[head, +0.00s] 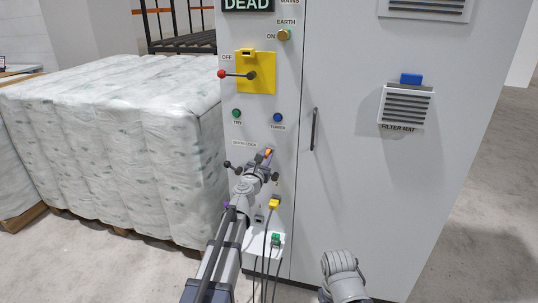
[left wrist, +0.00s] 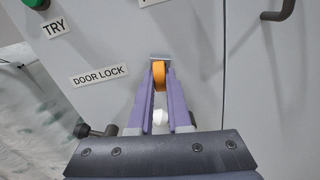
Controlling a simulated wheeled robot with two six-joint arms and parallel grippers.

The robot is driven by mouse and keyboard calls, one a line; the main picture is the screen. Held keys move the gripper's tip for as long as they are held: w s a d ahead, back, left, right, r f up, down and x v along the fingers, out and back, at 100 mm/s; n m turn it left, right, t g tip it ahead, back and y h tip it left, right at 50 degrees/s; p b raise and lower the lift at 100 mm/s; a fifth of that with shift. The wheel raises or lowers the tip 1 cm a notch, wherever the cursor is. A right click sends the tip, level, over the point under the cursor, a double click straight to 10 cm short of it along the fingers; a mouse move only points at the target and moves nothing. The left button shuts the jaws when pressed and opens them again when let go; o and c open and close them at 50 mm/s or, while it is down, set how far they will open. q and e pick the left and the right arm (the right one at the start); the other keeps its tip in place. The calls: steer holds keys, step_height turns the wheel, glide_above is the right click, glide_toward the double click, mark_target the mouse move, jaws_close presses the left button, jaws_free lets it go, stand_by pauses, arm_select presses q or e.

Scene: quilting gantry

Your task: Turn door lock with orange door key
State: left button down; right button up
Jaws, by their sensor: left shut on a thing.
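My left gripper (head: 266,155) is at the narrow panel of the grey cabinet, beside the "DOOR LOCK" label (head: 243,144). It is shut on the orange door key (left wrist: 159,76), which sits between the purple fingers. The key also shows as a small orange patch in the head view (head: 268,152). In the left wrist view a small grey metal piece (left wrist: 159,57) shows just beyond the key, against the panel, right of the label. The key's tip and the lock's slot are hidden, so I cannot tell how deep the key is.
Above is a yellow plate with a red-knobbed lever (head: 223,74), then a green button (head: 236,113) and a blue button (head: 278,117). A door handle (head: 314,129) is close on the right. Cables hang below a yellow plug (head: 274,203). Wrapped bales (head: 110,140) stand close on the left.

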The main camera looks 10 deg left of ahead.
arm_select(q)
steer(key=shift+n, duration=1)
steer(key=c, duration=1.3)
jaws_free()
steer(key=shift+n, duration=0.3)
steer(key=o, duration=0.5)
